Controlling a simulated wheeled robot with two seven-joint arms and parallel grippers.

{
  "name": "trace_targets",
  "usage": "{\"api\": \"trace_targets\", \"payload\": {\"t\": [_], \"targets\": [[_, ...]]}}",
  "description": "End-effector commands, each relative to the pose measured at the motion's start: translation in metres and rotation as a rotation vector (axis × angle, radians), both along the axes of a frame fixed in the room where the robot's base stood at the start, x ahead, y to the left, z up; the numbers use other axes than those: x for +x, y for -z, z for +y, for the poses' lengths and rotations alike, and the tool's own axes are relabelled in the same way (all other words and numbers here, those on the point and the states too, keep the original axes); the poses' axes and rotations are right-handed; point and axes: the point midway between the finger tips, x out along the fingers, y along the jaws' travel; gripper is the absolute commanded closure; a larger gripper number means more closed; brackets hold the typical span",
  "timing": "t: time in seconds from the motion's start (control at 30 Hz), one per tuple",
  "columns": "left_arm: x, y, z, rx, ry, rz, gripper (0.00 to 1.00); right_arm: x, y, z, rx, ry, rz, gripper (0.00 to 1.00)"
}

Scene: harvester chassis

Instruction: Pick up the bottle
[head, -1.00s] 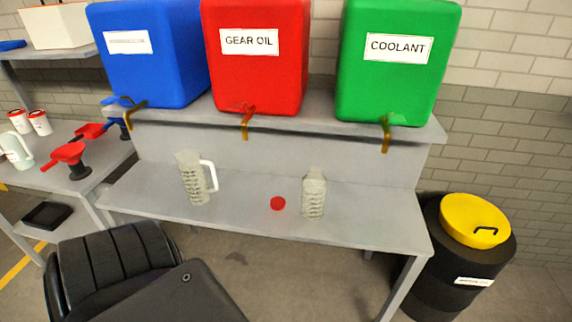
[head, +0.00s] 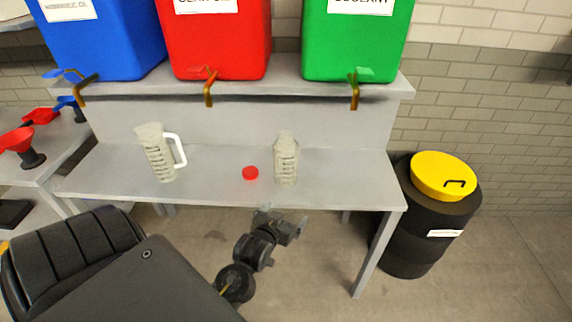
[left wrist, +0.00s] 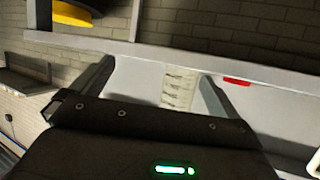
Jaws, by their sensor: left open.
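The bottle (head: 286,160) is pale and translucent with dark markings. It stands upright on the grey bench, right of a small red cap (head: 250,173). My left gripper (head: 284,217) is open and empty in front of the bench, just below the bottle in the head view, apart from it. In the left wrist view the bottle (left wrist: 180,88) shows between the two spread fingers, beyond them, with one end hidden behind the gripper body. The red cap (left wrist: 237,82) shows beside the right-hand finger there. My right gripper is not in view.
A pale jug with a white handle (head: 158,152) stands on the bench (head: 220,188) to the left. Blue, red and green (head: 357,40) containers with taps sit on the shelf above. A black drum with a yellow lid (head: 443,175) stands right of the bench.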

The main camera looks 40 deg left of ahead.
Motion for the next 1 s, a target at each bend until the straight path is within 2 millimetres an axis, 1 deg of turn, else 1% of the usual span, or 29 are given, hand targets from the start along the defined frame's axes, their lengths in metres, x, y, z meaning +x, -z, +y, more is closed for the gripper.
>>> {"api": "trace_targets", "payload": {"t": [0.03, 0.1, 0.2, 0.33, 0.47, 0.53, 0.8, 0.9, 1.0], "targets": [[0.010, -0.023, 0.012, 0.010, -0.034, -0.082, 0.00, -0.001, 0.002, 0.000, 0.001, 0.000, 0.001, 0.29], [0.021, -0.043, 0.028, 0.033, -0.082, -0.178, 0.00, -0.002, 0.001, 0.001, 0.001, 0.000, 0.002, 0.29], [0.030, -0.065, 0.045, 0.064, -0.134, -0.281, 0.00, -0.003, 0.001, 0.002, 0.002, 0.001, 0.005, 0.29], [0.035, -0.082, 0.058, 0.091, -0.177, -0.361, 0.00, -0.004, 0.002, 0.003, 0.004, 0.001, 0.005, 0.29], [0.035, -0.086, 0.062, 0.098, -0.189, -0.381, 0.00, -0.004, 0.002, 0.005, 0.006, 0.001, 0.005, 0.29], [0.039, -0.086, 0.063, 0.099, -0.188, -0.380, 0.00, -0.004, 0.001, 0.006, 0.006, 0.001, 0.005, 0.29], [0.075, -0.087, 0.080, 0.100, -0.186, -0.379, 0.00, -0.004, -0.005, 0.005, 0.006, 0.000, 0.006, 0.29], [0.083, -0.086, 0.084, 0.098, -0.187, -0.379, 0.00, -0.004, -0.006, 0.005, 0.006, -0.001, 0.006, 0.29], [0.086, -0.086, 0.086, 0.098, -0.187, -0.378, 0.00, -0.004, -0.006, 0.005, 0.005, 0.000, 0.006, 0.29]]}}
